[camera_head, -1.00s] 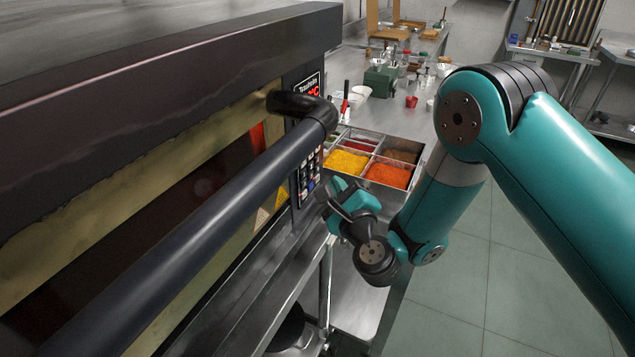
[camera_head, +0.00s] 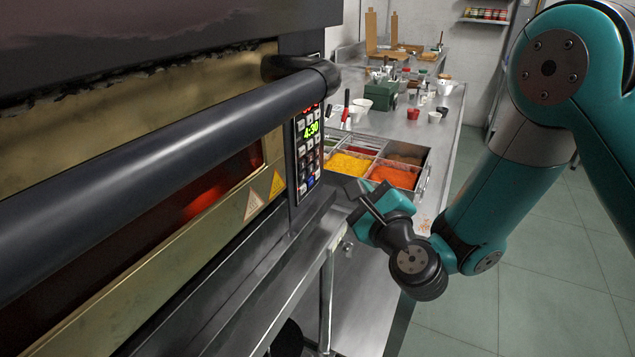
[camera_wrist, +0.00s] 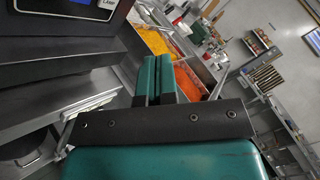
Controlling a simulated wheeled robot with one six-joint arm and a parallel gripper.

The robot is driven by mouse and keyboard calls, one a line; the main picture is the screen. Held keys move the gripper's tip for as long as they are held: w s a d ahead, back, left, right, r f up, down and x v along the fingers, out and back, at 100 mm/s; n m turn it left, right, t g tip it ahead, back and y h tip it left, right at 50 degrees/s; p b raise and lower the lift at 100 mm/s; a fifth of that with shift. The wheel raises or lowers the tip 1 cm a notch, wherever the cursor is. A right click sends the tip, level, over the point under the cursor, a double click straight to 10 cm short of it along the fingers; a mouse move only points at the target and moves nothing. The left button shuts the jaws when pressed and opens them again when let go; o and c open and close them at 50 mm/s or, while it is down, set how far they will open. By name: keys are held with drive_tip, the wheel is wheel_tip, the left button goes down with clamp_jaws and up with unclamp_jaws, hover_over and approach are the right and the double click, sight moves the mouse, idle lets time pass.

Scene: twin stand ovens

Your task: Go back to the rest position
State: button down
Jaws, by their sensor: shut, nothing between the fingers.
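My gripper (camera_head: 367,207) is in the middle of the head view, beside the oven's right end and in front of the ingredient pans. Its fingers are shut with nothing between them. In the wrist view the two teal fingers (camera_wrist: 155,80) lie side by side, pointing toward the pans. My arm reaches in from the right over the floor. The gripper appears apart from the oven and the pans.
An oven with a thick dark handle bar (camera_head: 180,165) and a control panel (camera_head: 309,155) fills the left. Pans of yellow (camera_head: 350,164) and orange (camera_head: 393,176) ingredients sit in the steel counter behind the gripper. A green box (camera_head: 381,95) and cups stand farther back. Tiled floor (camera_head: 545,270) at right is open.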

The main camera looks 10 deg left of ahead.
idle(0.5)
drive_tip(key=s+a+r+n+g+y+p, duration=0.25)
drive_tip(key=s+r+n+g+y, duration=0.45)
drive_tip(key=n, duration=0.9)
drive_tip(key=s+d+r+n+g+h, duration=0.2)
drive_tip(key=s+d+n+g+h, duration=0.3)
drive_tip(key=s, duration=0.5)
drive_tip(key=s+d+r+n+g+h+p, duration=0.1)
drive_tip(key=s+d+n+g+h, duration=0.4)
drive_tip(key=s+d, duration=0.5)
drive_tip(key=r+n, duration=0.1)
drive_tip(key=n, duration=0.1)
drive_tip(key=shift+d+n, duration=0.25)
drive_tip(key=shift+n, duration=0.05)
